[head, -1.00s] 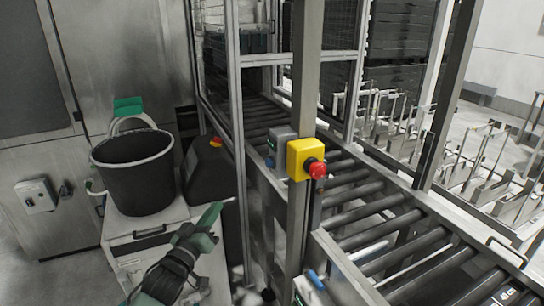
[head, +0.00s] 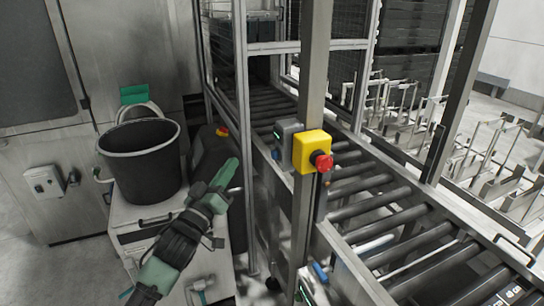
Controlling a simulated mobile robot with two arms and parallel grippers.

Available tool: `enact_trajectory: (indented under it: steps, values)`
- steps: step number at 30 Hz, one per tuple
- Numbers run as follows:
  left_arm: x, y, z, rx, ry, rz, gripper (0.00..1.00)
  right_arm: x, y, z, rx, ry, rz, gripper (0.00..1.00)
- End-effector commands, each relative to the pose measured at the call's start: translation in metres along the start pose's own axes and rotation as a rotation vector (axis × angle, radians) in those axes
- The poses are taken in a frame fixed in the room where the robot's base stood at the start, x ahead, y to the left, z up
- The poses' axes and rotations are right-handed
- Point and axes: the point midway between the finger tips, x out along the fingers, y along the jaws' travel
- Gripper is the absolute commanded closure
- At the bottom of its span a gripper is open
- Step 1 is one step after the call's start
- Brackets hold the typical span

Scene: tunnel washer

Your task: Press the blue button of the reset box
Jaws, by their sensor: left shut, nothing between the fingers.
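The reset box is a small grey box (head: 288,138) on the frame behind the upright post, left of the yellow box. Its blue button (head: 275,154) shows low on its left side; the post and yellow box hide part of the box. My left gripper (head: 237,190) is shut and empty. It points up and right, below and left of the blue button in the picture, with a gap between them. The fingertips are small and thin in this view. My right gripper is not in view.
A yellow box with a red emergency button (head: 322,161) sits on the steel post (head: 309,80). A roller conveyor (head: 375,195) runs behind it. A black bucket (head: 141,165) stands on a white cabinet at left. A dark unit (head: 206,160) stands beside the bucket.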

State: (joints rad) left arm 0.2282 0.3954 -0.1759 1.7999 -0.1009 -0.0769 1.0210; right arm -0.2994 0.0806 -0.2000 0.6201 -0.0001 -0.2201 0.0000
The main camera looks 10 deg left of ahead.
Motion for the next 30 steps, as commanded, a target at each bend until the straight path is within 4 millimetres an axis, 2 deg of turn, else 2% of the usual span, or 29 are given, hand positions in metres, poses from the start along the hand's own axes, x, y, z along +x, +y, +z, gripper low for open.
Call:
enact_trajectory:
  steps: [9,15,30]
  values:
    - [0.032,0.023,0.024,-0.002,0.002,0.002,1.00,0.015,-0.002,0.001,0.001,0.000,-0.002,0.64]
    - [0.046,0.033,0.034,-0.001,0.001,0.000,1.00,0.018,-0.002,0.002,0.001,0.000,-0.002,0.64]
    - [0.052,0.038,0.037,0.001,0.000,0.000,1.00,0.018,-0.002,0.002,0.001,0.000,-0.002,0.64]
